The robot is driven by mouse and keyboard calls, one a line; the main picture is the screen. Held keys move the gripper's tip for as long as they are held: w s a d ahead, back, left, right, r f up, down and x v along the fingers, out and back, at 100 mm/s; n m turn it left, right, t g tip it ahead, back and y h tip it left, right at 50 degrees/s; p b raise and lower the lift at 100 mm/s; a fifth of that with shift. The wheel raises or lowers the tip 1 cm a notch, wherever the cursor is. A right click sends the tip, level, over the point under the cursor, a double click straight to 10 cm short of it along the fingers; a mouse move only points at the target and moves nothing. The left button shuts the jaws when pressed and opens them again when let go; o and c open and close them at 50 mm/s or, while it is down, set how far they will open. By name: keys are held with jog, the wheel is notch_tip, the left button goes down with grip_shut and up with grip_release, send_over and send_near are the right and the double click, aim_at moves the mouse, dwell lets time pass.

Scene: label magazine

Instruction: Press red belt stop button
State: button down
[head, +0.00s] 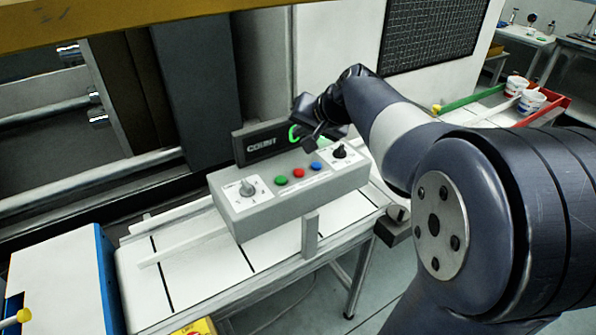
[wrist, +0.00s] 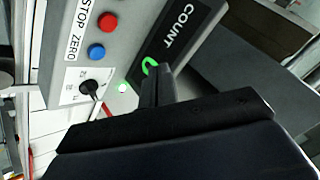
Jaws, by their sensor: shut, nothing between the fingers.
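The red button (head: 298,173) sits between the green button (head: 282,180) and the blue button (head: 316,166) on top of a grey control box (head: 300,203). In the wrist view the red button (wrist: 107,22) is near the top, by the word STOP, with the blue button (wrist: 96,51) below it by ZERO. My gripper (head: 317,138) is shut and empty, above the back right part of the box near the count display. In the wrist view its fingers (wrist: 157,80) overlap the display's green digit and are apart from the red button.
A count display (head: 268,142) stands at the back of the box. The box stands over a white conveyor (head: 195,270). A blue-sided cabinet (head: 65,285) is at the left.

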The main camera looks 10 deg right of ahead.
aim_at(302, 174)
jog(key=shift+f+b, duration=3.25)
jog(key=shift+f, duration=1)
jog(key=shift+f, duration=0.1)
jog(key=shift+f+b, duration=0.3)
jog(key=shift+b, duration=0.15)
jog(key=shift+f+b, duration=0.55)
jog(key=shift+r, duration=0.1)
jog(key=shift+r+p, duration=0.7)
jog(key=shift+r, duration=0.15)
jog(key=shift+r, duration=0.1)
notch_tip(302, 174, up, 5)
jog(key=p, duration=0.4)
